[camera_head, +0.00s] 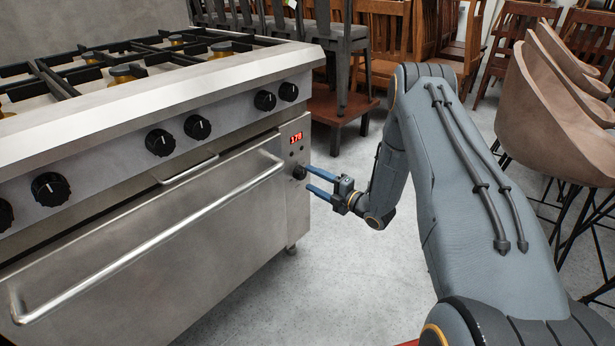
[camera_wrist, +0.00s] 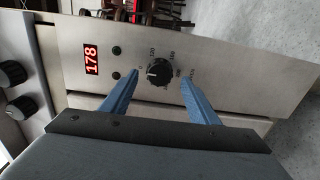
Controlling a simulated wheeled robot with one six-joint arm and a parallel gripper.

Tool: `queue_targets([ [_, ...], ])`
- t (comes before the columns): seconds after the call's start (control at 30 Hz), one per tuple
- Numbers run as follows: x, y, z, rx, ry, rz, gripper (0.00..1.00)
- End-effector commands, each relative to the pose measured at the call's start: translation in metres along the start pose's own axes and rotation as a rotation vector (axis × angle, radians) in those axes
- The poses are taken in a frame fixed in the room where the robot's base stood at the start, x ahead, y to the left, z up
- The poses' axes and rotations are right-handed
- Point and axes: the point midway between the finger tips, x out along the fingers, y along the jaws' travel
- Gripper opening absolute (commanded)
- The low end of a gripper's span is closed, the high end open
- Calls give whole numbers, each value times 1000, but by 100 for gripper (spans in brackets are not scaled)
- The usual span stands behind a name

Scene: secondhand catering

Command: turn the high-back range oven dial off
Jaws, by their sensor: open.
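The high-back range (camera_head: 130,215) stands at the left in the head view, with its stainless front facing me. The oven dial (camera_head: 299,172) is a small black knob low on the panel right of the oven door. In the wrist view the dial (camera_wrist: 158,72) has a light pointer line and a printed number scale around it. My gripper (camera_head: 308,181) is open at the dial, and its blue fingers (camera_wrist: 158,77) lie on either side of the dial in the wrist view, with gaps visible. I cannot tell how deep the fingertips reach. A red display (camera_wrist: 91,60) reads 178.
Several burner knobs (camera_head: 160,142) line the range front above the door. A long handle bar (camera_head: 150,240) sticks out from the oven door. Stacked chairs (camera_head: 340,40) stand behind, and brown stools (camera_head: 550,95) at the right. The grey floor before the range is clear.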

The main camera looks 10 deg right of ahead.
Motion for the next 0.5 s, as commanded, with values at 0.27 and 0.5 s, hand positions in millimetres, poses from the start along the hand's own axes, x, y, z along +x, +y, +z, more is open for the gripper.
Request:
queue_targets([
  [0.27, -36, 0, 1, 0, -1, 0, 55],
  [0.5, -40, 0, 1, 0, -1, 0, 55],
])
